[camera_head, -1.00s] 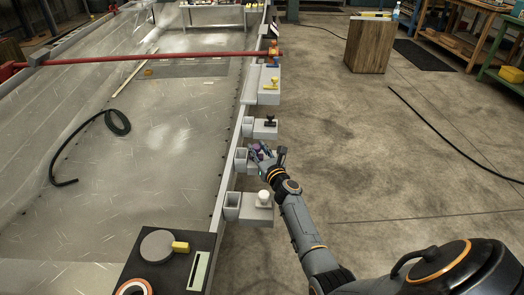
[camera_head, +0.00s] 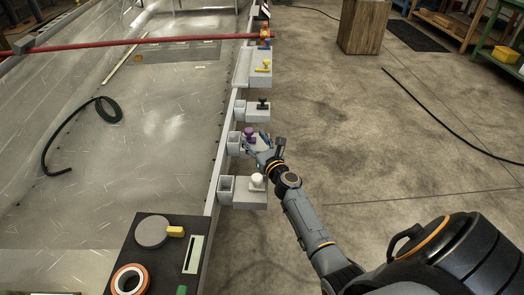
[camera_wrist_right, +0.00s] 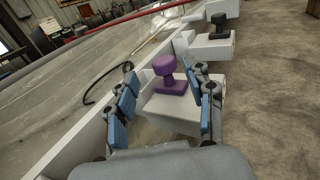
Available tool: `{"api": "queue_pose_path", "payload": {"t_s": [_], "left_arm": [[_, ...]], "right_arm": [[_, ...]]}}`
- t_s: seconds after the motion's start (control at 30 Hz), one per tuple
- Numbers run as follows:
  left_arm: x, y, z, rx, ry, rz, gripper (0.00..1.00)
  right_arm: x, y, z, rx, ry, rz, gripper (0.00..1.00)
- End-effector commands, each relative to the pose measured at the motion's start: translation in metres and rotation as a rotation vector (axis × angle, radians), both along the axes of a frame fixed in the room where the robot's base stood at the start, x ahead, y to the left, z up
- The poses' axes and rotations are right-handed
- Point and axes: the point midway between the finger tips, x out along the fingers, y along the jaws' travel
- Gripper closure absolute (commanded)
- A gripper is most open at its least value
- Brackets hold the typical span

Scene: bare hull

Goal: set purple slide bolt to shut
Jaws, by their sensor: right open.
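The purple slide bolt (camera_head: 249,133) has a round knob on a purple base and sits on a pale grey block on the hull's edge rail. In the right wrist view the purple knob (camera_wrist_right: 165,66) stands upright between my open fingers, a little beyond them. A square grey socket (camera_head: 234,142) is at the left of its block in the head view. My right gripper (camera_head: 261,141) is open and empty, just right of the purple bolt; in the right wrist view its blue-padded fingers (camera_wrist_right: 167,98) are spread either side of the block. My left gripper is not in view.
A black bolt (camera_head: 263,103) sits on the block beyond, a white one (camera_head: 257,181) on the nearer block, and a yellow one (camera_head: 264,66) farther off. A red bar (camera_head: 130,44) crosses the hull. The floor to the right is clear near the rail.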

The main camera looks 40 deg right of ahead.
Motion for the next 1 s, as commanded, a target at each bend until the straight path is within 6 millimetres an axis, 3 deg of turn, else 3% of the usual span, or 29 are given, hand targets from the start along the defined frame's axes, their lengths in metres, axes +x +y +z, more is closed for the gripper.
{"api": "queue_pose_path", "payload": {"t_s": [0.2, 0.4, 1.0], "left_arm": [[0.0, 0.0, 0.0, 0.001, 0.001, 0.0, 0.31], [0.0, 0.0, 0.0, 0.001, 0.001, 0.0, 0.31], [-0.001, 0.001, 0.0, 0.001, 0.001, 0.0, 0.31]], "right_arm": [[-0.046, 0.009, -0.001, -0.001, 0.002, 0.003, 0.47], [-0.07, 0.013, 0.0, 0.002, 0.001, 0.003, 0.47], [-0.075, 0.014, 0.0, 0.002, 0.0, 0.003, 0.47]]}}
